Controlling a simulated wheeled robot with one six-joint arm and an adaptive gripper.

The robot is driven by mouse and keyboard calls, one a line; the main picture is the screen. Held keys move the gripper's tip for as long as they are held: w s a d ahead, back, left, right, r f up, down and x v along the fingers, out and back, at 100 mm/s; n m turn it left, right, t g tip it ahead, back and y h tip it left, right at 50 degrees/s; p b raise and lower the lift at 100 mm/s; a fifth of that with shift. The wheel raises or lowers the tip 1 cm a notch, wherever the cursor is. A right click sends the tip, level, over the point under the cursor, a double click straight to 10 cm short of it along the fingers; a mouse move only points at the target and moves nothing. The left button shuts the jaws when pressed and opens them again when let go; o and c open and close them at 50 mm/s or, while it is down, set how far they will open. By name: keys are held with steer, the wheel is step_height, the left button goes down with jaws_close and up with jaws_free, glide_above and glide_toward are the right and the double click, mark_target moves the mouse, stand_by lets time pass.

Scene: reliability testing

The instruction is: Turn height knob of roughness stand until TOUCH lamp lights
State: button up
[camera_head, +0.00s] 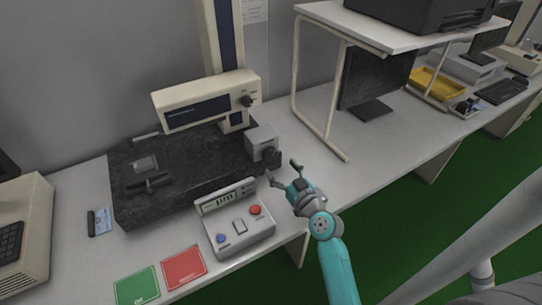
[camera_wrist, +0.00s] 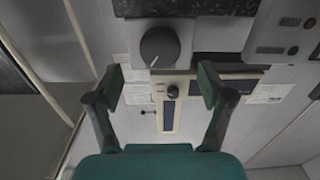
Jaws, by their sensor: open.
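The roughness stand has a black granite base (camera_head: 190,195), a pale column and a cream drive unit (camera_head: 180,112). A grey block (camera_head: 261,139) at the base's right end bears a large dark knob (camera_head: 272,157), which fits the height knob. In the wrist view the large knob (camera_wrist: 160,46) has a pale mark and lies beyond the fingertips, roughly between their lines. My gripper (camera_head: 283,172) is open and empty, just in front of the knob and apart from it. Its two fingers also show in the wrist view (camera_wrist: 160,83). I cannot make out a TOUCH label or a lit lamp.
A control box (camera_head: 236,220) with a display and blue and red buttons stands close left of my gripper. A smaller knob (camera_head: 247,101) is on the drive unit. Green (camera_head: 137,286) and red (camera_head: 184,268) cards lie in front. A raised shelf (camera_head: 400,35) stands to the right.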

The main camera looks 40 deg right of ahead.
mark_target(272, 157)
steer(key=x, duration=0.6)
steer(key=shift+w, duration=0.2)
steer(key=c, duration=1.2)
